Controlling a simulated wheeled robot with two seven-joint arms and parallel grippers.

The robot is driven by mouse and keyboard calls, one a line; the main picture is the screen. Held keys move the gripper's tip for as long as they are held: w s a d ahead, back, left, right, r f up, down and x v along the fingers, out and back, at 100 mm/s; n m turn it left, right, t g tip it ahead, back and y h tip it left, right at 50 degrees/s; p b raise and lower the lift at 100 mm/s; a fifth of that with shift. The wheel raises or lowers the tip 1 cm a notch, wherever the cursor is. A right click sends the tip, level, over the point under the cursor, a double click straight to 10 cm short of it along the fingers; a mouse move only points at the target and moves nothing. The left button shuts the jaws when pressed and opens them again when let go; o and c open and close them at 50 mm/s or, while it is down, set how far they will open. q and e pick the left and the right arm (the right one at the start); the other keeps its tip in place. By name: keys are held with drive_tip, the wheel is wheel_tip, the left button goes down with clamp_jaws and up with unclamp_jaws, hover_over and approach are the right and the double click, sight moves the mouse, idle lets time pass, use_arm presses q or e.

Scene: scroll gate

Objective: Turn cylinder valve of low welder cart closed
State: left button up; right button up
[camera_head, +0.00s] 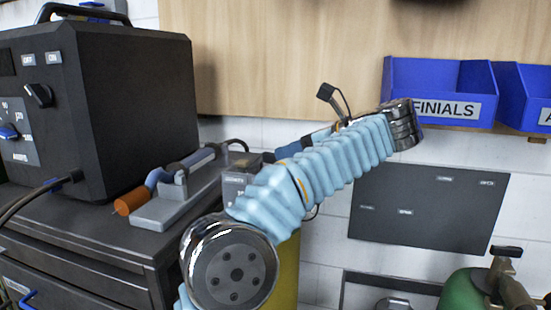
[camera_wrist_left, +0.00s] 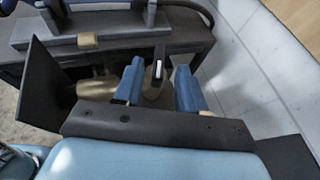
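In the left wrist view, my left gripper (camera_wrist_left: 157,90) has its two blue fingers apart. A dark upright valve handle (camera_wrist_left: 158,68) with a pale mark stands between them; I cannot tell whether either finger touches it. A brass-coloured fitting (camera_wrist_left: 96,88) shows left of the fingers. In the head view, my left forearm crosses the middle and hides most of the gripper and the valve. Part of a yellow cylinder (camera_head: 287,272) shows below the arm, beside the dark welder cart (camera_head: 118,235). My right gripper is not in view.
A black welder (camera_head: 130,105) stands on the cart, with an orange-tipped torch (camera_head: 130,202) on a grey rest. Blue bins (camera_head: 440,75) hang on the wall board. A green cylinder (camera_head: 462,290) with a brass valve stands at the lower right.

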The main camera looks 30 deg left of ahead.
use_arm(q)
drive_tip(key=shift+b+x, duration=0.35)
drive_tip(key=shift+x, duration=2.3)
drive_tip(key=shift+c, duration=0.2)
clamp_jaws()
